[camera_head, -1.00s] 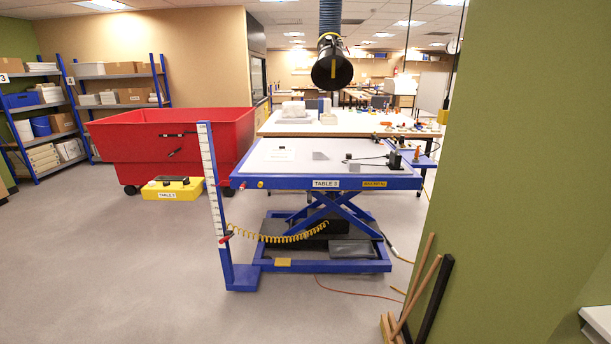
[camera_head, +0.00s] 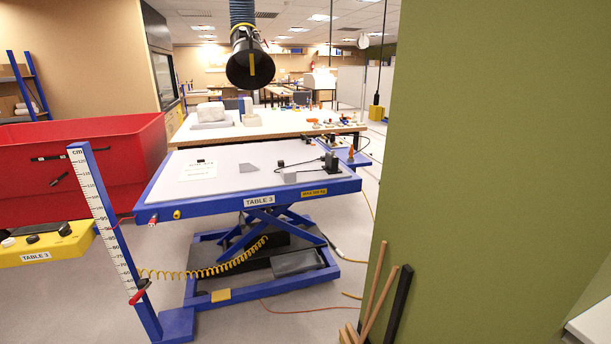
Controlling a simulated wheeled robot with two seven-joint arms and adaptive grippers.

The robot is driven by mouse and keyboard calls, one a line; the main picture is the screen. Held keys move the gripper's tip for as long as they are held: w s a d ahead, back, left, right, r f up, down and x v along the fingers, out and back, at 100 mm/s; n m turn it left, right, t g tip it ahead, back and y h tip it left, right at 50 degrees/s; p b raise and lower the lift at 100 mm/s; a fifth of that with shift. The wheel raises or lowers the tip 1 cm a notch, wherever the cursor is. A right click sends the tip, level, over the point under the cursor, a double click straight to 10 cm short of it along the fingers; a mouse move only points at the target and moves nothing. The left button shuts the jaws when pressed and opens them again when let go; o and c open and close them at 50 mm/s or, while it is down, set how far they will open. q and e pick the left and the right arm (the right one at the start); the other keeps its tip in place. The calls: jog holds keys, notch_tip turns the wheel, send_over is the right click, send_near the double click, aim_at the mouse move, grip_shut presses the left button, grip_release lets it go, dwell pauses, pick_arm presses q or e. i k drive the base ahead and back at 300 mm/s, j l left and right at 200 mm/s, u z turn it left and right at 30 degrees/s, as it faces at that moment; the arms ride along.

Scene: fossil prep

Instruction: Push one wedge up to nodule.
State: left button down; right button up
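A small grey piece with a slanted outline (camera_head: 249,167) lies on the pale top of the blue lift table (camera_head: 225,177) labelled TABLE 3; it looks like a wedge. A small grey block (camera_head: 289,176) sits near the table's front right edge, beside a black device with a rod (camera_head: 331,162). Neither of my grippers is in view.
A blue post with a height scale (camera_head: 103,215) stands at the table's front left. A red bin (camera_head: 85,165) and a yellow control box (camera_head: 45,245) are left. A green wall (camera_head: 490,170) with leaning poles (camera_head: 376,300) blocks the right. A black duct hood (camera_head: 250,68) hangs above.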

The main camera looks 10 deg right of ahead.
aim_at(288, 174)
jog(key=i+j+z, duration=0.2)
jog(key=i+z, duration=0.15)
jog(key=i+j+z, duration=0.55)
jog(key=i+j, duration=0.25)
